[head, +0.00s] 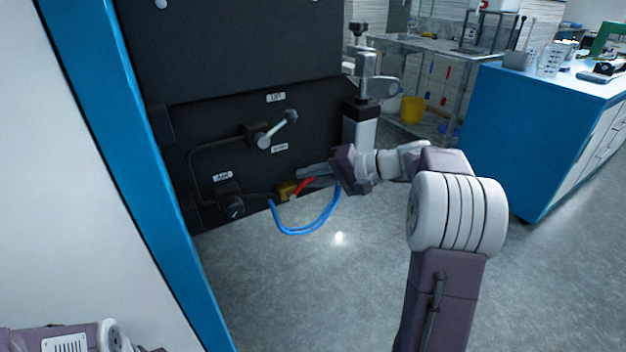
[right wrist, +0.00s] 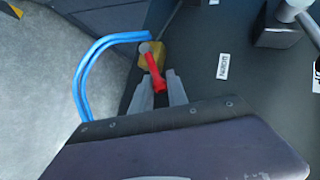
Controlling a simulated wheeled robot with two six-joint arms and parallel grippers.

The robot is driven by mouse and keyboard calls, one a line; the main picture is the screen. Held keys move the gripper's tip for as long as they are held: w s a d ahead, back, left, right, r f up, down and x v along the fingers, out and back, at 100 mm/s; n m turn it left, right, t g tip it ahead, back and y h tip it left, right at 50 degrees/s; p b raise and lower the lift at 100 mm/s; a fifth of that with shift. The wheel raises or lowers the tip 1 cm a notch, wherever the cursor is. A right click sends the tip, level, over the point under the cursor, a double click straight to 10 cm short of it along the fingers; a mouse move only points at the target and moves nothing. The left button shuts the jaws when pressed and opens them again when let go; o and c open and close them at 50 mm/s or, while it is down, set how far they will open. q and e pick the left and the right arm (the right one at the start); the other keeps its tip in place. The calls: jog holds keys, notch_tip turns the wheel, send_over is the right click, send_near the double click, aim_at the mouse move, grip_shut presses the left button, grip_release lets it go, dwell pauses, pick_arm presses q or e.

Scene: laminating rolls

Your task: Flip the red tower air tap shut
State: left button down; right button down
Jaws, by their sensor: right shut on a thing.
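The red tap handle (head: 301,187) sits on a yellow brass valve body (head: 287,191) low on the black machine panel. It slants away from the body toward my right gripper (head: 312,176). In the right wrist view the red handle (right wrist: 155,72) runs from the brass body (right wrist: 152,50) down between the two grey fingertips (right wrist: 160,88). My right gripper is shut on the handle's free end. A blue hose (head: 296,233) loops down from the valve area. My left gripper is out of view; only part of my left arm shows at the lower left.
A lever with a grey knob (head: 278,130) sits above the tap, under a LIFT label (head: 275,97). An AIR label (head: 222,175) and black knob (head: 233,205) are to the left. A blue cabinet (head: 535,130) stands right. The grey floor (head: 300,290) in front is clear.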

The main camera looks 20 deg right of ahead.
jog(key=a+r+n+h, duration=0.2)
jog(key=h, duration=0.1)
jog(key=shift+s, duration=0.15)
jog(key=shift+s+a+r+n+h+p, duration=0.1)
jog(key=shift+a+r+n+h+p, duration=0.25)
jog(key=shift+a+n+h+p, duration=0.55)
jog(key=shift+a+r+h+p, duration=0.15)
jog(key=shift+a+h+p, duration=0.15)
jog(key=shift+h, duration=0.7)
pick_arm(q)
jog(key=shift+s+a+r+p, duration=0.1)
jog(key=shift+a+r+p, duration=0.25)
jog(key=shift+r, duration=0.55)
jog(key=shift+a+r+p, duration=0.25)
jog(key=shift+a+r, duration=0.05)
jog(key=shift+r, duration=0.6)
pick_arm(e)
jog(key=shift+s+a+n+h, duration=0.15)
jog(key=shift+a+n+h, duration=0.3)
jog(key=shift+h, duration=0.25)
jog(key=shift+f, duration=0.2)
jog(key=c, duration=1.3)
grip_release()
